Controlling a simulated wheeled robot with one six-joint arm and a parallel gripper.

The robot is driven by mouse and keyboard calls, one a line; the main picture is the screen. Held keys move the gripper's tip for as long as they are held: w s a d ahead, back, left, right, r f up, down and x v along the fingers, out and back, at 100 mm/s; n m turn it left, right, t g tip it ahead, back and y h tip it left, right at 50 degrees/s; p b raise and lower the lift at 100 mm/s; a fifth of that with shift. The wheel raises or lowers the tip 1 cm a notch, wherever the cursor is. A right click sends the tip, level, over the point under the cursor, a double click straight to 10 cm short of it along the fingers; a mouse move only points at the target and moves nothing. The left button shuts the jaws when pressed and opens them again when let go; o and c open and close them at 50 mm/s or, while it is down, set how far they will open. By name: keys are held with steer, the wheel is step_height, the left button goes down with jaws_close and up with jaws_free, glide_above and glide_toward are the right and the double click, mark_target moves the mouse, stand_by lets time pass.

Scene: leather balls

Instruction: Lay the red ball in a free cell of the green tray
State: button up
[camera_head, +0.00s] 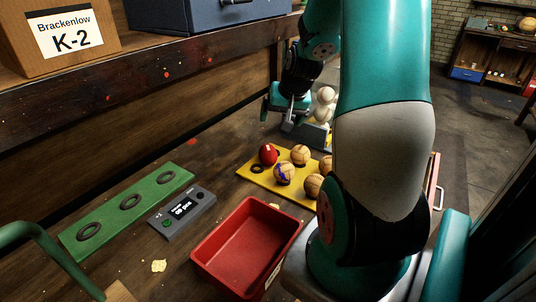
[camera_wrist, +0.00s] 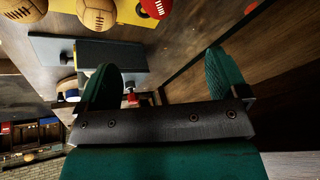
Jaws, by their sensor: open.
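The red ball (camera_head: 268,154) sits at the left end of a yellow tray (camera_head: 252,173), beside several tan balls. It also shows, cut by the top edge, in the wrist view (camera_wrist: 157,8). The green tray (camera_head: 156,193) lies at the left of the bench. It has three dark ring cells, all empty. My gripper (camera_head: 288,108) is above the bench, beyond the yellow tray and apart from the red ball. In the wrist view its two green fingers (camera_wrist: 165,75) are spread wide with nothing between them.
An empty-looking red bin (camera_head: 245,245) is in front of the yellow tray. A shelf edge with a cardboard box (camera_head: 62,40) runs above the bench at the back.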

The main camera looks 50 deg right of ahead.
mark_target(270, 149)
steer(key=x, duration=0.4)
steer(key=p+x, duration=0.1)
steer(key=x, duration=0.3)
steer(key=d+p+x, duration=0.1)
steer(key=x, duration=0.3)
steer(key=shift+s+f, duration=0.1)
steer(key=shift+s, duration=0.2)
steer(key=p+x, duration=0.1)
steer(key=x, duration=0.1)
steer(key=a+x, duration=0.1)
steer(key=x, duration=0.1)
steer(key=shift+f+p, duration=0.3)
steer(key=shift+p, duration=0.05)
steer(key=shift+w+f, duration=0.1)
steer(key=shift+f, duration=0.35)
steer(key=c, duration=1.1)
steer(key=shift+d+r, duration=0.1)
steer(key=shift+r, duration=0.05)
step_height(270, 149, up, 20)
steer(key=b, duration=0.2)
steer(key=shift+b, duration=0.35)
